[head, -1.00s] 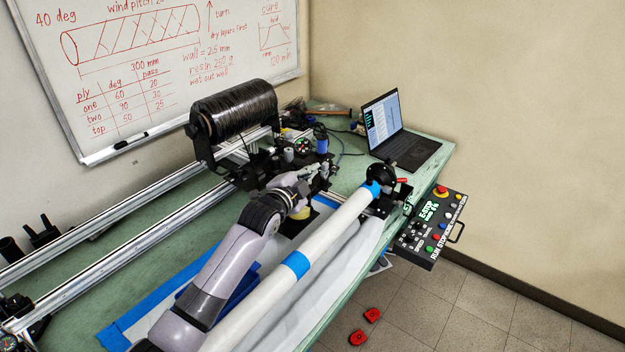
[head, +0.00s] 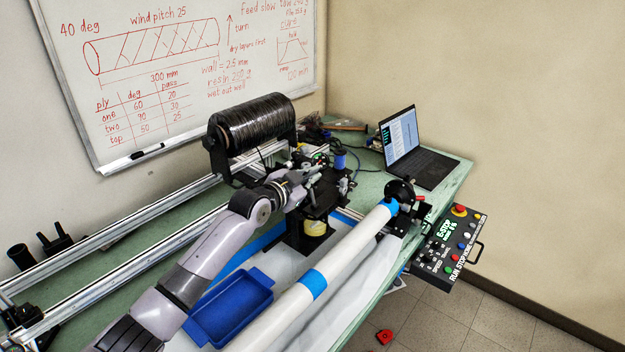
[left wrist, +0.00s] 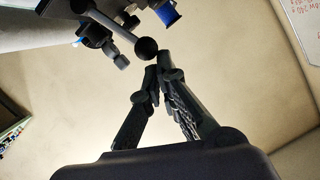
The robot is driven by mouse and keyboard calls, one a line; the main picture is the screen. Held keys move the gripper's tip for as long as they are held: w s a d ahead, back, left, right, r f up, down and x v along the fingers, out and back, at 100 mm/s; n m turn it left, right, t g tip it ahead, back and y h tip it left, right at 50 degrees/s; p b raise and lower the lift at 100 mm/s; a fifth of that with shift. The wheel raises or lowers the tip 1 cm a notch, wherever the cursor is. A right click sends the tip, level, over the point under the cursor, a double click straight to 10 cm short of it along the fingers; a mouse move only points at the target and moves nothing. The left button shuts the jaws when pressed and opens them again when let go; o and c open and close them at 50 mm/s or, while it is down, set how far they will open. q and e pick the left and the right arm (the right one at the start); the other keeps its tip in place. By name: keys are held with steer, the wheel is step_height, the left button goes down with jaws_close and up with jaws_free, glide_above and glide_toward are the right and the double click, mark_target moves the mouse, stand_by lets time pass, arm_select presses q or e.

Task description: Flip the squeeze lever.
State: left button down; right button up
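The lever is a pale rod (left wrist: 116,26) with a round black knob (left wrist: 147,48) at its end, seen in the left wrist view. It comes from the dark carriage (head: 322,190) on the bench; in the head view I cannot make the lever out clearly. My left gripper (left wrist: 157,72) has its fingers drawn together at the tips, just beside the knob. I see nothing held between them, and cannot tell whether they touch the knob. In the head view the left gripper (head: 298,190) is at the near left side of the carriage. My right gripper is not in view.
A black wound spool (head: 250,128) stands behind the carriage. A white tube with blue bands (head: 275,318) runs along the front. A blue tray (head: 232,305) lies under my left arm. A laptop (head: 415,155) and a control panel (head: 450,245) are at the right.

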arm_select(q)
steer(key=shift+w+a+f, duration=0.15)
steer(key=shift+a+f, duration=0.1)
stand_by(0.8)
steer(key=shift+r, duration=0.1)
